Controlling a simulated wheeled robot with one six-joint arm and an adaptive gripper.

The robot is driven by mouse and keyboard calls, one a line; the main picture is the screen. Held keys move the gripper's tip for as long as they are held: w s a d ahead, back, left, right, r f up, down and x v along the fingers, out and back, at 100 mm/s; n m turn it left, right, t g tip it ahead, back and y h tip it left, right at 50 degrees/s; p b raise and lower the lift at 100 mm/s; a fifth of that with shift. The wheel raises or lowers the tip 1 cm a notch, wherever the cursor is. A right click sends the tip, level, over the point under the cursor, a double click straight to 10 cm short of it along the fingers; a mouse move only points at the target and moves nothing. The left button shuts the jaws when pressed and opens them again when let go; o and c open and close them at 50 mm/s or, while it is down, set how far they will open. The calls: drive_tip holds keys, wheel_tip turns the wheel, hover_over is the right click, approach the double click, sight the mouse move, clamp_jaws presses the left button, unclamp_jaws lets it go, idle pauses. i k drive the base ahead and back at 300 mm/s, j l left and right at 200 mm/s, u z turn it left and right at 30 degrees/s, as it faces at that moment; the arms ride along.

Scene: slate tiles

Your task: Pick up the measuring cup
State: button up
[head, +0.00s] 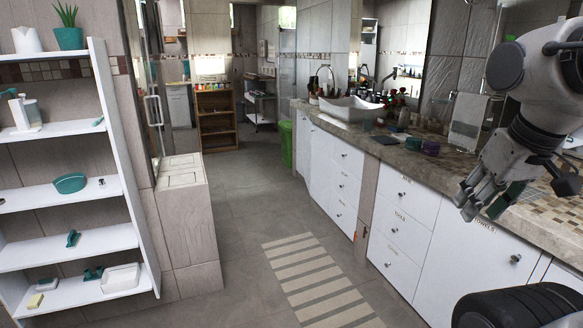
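My gripper (474,203) hangs at the right, in front of the counter's edge, with its fingers pointing down and to the left. I see nothing clearly held in it, but I cannot tell how far apart the fingers are. I cannot make out a measuring cup for certain. A dark green thing (505,201) shows just right of the fingers, partly hidden by my gripper.
The stone counter (345,127) with a white sink (350,108) runs along the right, over white drawers (402,209). A white shelf unit (65,189) at left holds a teal bowl (70,183). A striped mat (315,280) lies on the otherwise clear floor. A green bin (287,143) stands farther back.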

sight(367, 121)
drive_tip(key=i, duration=2.4)
drive_tip(key=i+j+z, duration=0.1)
drive_tip(key=i+z, duration=0.15)
drive_tip(key=i, duration=0.35)
drive_tip(key=i+j+z, duration=0.2)
drive_tip(key=i, duration=0.35)
drive_tip(key=i+j, duration=0.3)
drive_tip(key=i, duration=0.05)
